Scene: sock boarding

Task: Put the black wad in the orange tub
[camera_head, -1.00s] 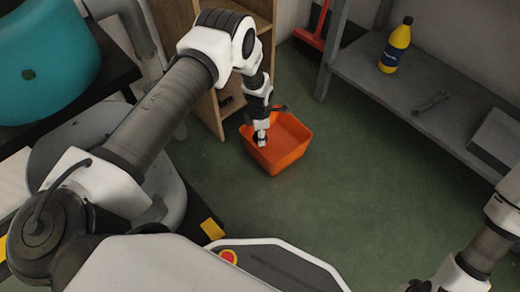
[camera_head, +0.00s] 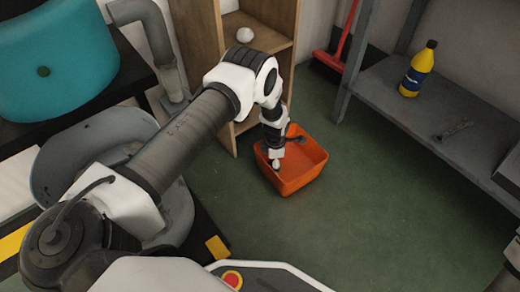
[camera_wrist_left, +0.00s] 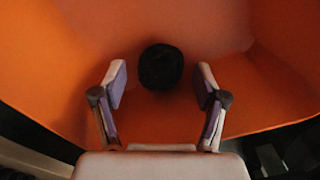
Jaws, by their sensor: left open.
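The orange tub (camera_head: 305,166) stands on the green floor beside the wooden shelf unit. My left gripper (camera_head: 274,164) reaches down into it at its left side. In the left wrist view my left gripper (camera_wrist_left: 161,88) is open, its two fingers spread apart. The black wad (camera_wrist_left: 161,67) is a dark round lump against the orange inside of the tub (camera_wrist_left: 60,60). It lies just beyond the fingertips, midway between them, with a gap on each side. The wad cannot be made out in the head view. My right gripper is out of view.
The wooden shelf unit (camera_head: 200,60) stands close behind the tub, with a white ball (camera_head: 244,35) on it. A grey bench (camera_head: 430,125) at right holds a yellow bottle (camera_head: 418,70) and a wrench (camera_head: 455,130). Green floor is clear right of the tub.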

